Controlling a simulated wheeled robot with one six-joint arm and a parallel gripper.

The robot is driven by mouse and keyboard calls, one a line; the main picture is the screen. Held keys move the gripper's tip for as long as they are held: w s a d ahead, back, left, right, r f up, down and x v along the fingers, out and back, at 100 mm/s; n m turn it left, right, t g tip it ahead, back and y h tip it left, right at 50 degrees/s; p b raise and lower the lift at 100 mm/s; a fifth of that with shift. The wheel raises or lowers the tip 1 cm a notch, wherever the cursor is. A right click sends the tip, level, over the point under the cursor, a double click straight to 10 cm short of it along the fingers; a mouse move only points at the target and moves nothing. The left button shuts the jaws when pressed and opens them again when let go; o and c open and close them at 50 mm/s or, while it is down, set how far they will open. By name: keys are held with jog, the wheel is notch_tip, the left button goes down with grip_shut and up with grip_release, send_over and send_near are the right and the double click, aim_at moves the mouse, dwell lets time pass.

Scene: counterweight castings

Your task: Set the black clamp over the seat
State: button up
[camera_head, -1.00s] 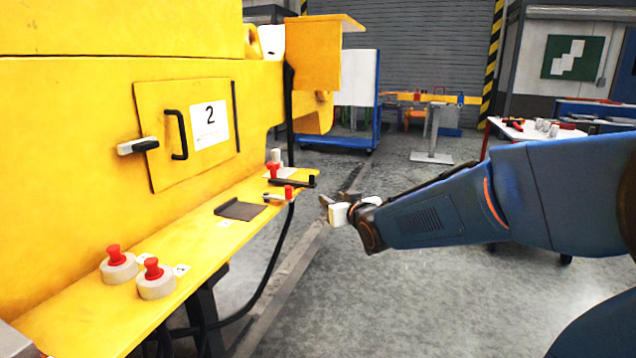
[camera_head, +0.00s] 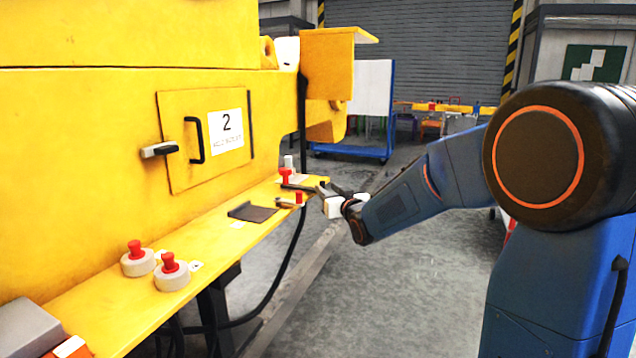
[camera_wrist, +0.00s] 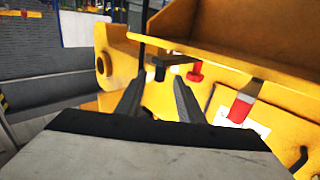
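The black clamp (camera_head: 296,187) is a dark bar with a short upright end, at the far end of the yellow shelf. In the wrist view the clamp (camera_wrist: 159,66) shows just beyond and between my fingertips. My gripper (camera_head: 325,191) is at the shelf's far corner, beside the clamp. In the wrist view my gripper (camera_wrist: 160,80) has its two dark fingers apart, with nothing visibly held. Whether the fingertips touch the clamp I cannot tell. Which spot is the seat I cannot tell; a flat dark plate (camera_head: 252,212) lies nearer on the shelf.
A red knob (camera_head: 285,175) and a red-ended clamp (camera_head: 292,202) stand close to the black clamp. Two grey discs with red knobs (camera_head: 138,262) (camera_head: 172,274) sit on the near shelf (camera_head: 215,240). The yellow wall with hatch 2 (camera_head: 205,140) rises behind the shelf. Floor to the right is clear.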

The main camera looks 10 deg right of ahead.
jog(key=w+a, duration=0.1)
jog(key=w, duration=0.8)
jog(key=shift+a, duration=0.2)
jog(key=shift+c, duration=0.3)
grip_shut()
